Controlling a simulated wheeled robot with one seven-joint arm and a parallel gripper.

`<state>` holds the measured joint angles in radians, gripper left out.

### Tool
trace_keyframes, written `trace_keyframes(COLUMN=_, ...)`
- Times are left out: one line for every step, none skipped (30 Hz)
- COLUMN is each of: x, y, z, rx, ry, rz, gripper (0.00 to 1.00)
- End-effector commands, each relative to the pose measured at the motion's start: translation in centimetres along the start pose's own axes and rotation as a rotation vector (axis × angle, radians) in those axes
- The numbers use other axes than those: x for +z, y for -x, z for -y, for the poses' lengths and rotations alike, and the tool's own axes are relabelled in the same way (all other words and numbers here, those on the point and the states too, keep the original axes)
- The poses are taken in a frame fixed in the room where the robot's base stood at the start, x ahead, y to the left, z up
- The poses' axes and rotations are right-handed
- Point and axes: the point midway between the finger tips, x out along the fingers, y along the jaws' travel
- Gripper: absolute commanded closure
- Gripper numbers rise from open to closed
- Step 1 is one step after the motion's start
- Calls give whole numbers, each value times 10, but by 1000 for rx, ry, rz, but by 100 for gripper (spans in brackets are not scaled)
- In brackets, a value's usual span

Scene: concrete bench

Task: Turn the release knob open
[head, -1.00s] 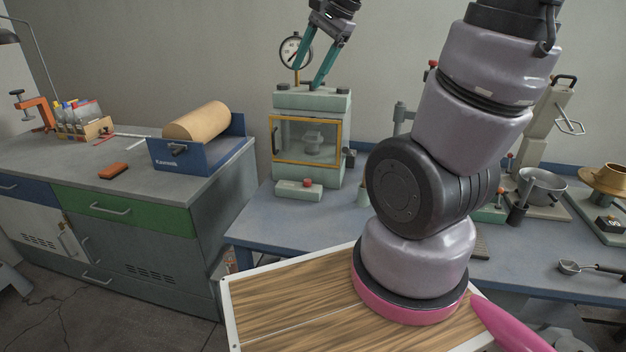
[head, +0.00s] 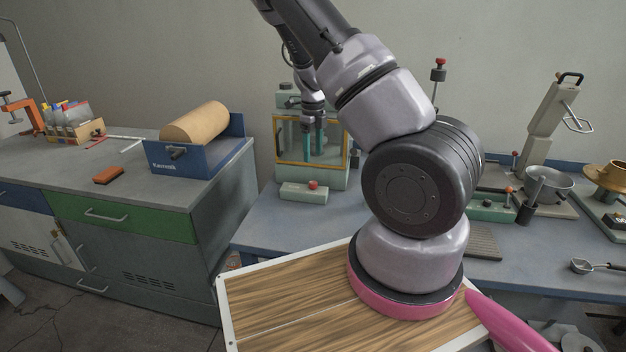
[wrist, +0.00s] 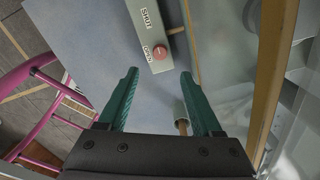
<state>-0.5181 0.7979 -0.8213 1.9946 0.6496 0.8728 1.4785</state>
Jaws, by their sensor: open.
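The release knob (head: 313,185) is a small red knob on a pale green block (head: 296,192) in front of the glass-windowed machine (head: 283,158). In the wrist view the red knob (wrist: 159,53) sits close to the printed word OPEN, with SHUT farther up the block (wrist: 147,28). Which way the knob is turned is too small to tell. My gripper (head: 315,155) points down with teal fingers, in front of the machine's window in the head view. In the wrist view the open, empty gripper (wrist: 159,74) has the knob just beyond its fingertips, roughly centred between them.
The machine's yellow window frame (wrist: 268,75) runs close along the right of the wrist view. A small pale cylinder (wrist: 180,112) shows near the right finger. A blue roll holder (head: 200,152) stands on the left bench. A pan (head: 549,181) and other apparatus stand right.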

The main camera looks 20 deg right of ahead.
Motion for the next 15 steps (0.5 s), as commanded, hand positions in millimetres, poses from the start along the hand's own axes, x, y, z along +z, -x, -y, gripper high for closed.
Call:
trace_keyframes(x=0, y=-5, z=1, rx=-1, ry=-3, rz=-3, gripper=34)
trace_keyframes(x=-1, y=-8, z=1, rx=0, ry=-4, rz=-4, gripper=34)
trace_keyframes(x=-1, y=-14, z=1, rx=0, ry=-5, rz=-4, gripper=34)
trace_keyframes(x=-1, y=-18, z=1, rx=0, ry=-4, rz=-5, gripper=34)
trace_keyframes(x=-2, y=-24, z=1, rx=0, ry=-4, rz=-5, gripper=34)
trace_keyframes(x=-2, y=-32, z=0, rx=1, ry=-5, rz=-5, gripper=34)
trace_keyframes(x=-2, y=-38, z=0, rx=1, ry=-4, rz=-5, gripper=34)
trace_keyframes(x=-2, y=-43, z=0, rx=1, ry=-3, rz=-5, gripper=34)
trace_keyframes(x=-2, y=-52, z=0, rx=2, ry=-3, rz=-5, gripper=34)
trace_keyframes(x=-2, y=-57, z=1, rx=1, ry=-4, rz=-5, gripper=34)
trace_keyframes(x=-2, y=-63, z=1, rx=1, ry=-3, rz=-4, gripper=34)
trace_keyframes(x=-1, y=-70, z=0, rx=1, ry=-1, rz=-5, gripper=34)
trace_keyframes(x=-1, y=-75, z=0, rx=1, ry=-2, rz=-4, gripper=34)
trace_keyframes(x=-1, y=-80, z=0, rx=1, ry=-3, rz=-4, gripper=34)
trace_keyframes(x=-1, y=-86, z=1, rx=0, ry=-2, rz=-4, gripper=34)
